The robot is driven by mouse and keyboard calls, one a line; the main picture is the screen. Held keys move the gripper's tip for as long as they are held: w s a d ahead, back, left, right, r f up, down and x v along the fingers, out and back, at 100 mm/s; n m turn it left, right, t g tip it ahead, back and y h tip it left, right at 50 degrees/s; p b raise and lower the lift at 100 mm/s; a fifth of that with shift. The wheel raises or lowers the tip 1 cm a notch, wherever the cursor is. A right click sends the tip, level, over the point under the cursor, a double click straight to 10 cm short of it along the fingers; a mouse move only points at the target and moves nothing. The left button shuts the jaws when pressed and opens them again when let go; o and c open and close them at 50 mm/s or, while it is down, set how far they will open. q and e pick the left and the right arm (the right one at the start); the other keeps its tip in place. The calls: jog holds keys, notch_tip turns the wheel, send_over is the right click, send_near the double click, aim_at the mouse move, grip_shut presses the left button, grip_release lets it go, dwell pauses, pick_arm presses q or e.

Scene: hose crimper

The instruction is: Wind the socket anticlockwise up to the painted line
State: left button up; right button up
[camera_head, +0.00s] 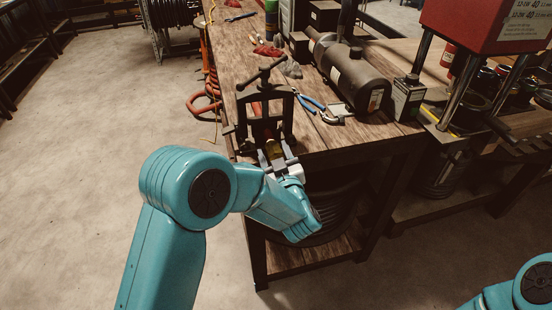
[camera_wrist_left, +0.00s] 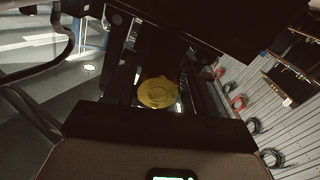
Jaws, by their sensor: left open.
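A yellow round part (camera_wrist_left: 157,92), which looks like the socket, shows end-on between the dark fingers of my left gripper (camera_wrist_left: 155,85) in the wrist view. In the head view the yellow part (camera_head: 273,148) is small, in front of a dark vise (camera_head: 265,112) at the table's near end. My left gripper (camera_head: 277,160) is open there, with its fingers on either side of the yellow part; I cannot tell whether they touch it. I cannot make out a painted line. My right gripper is out of view.
The vise stands on a wooden workbench (camera_head: 320,142). Blue-handled pliers (camera_head: 311,103), a dark cylinder (camera_head: 352,75) and a small box (camera_head: 408,97) lie to its right. A red press (camera_head: 475,22) stands at the far right. The floor left of the bench is clear.

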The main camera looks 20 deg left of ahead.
pick_arm(q)
jog(key=shift+d, duration=0.1)
jog(key=c, duration=0.9)
jog(key=n, duration=0.8)
jog(key=shift+n, duration=0.3)
jog(key=n, duration=0.4)
jog(key=shift+n, duration=0.3)
jog(key=n, duration=0.4)
jog(key=shift+n, duration=0.4)
jog(key=n, duration=0.9)
jog(key=shift+f, duration=0.1)
jog(key=n, duration=0.4)
jog(key=shift+n, duration=0.4)
jog(key=n, duration=0.3)
jog(key=shift+n, duration=0.3)
jog(key=o, duration=0.9)
jog(key=shift+s+d, duration=0.15)
jog(key=shift+s, duration=0.05)
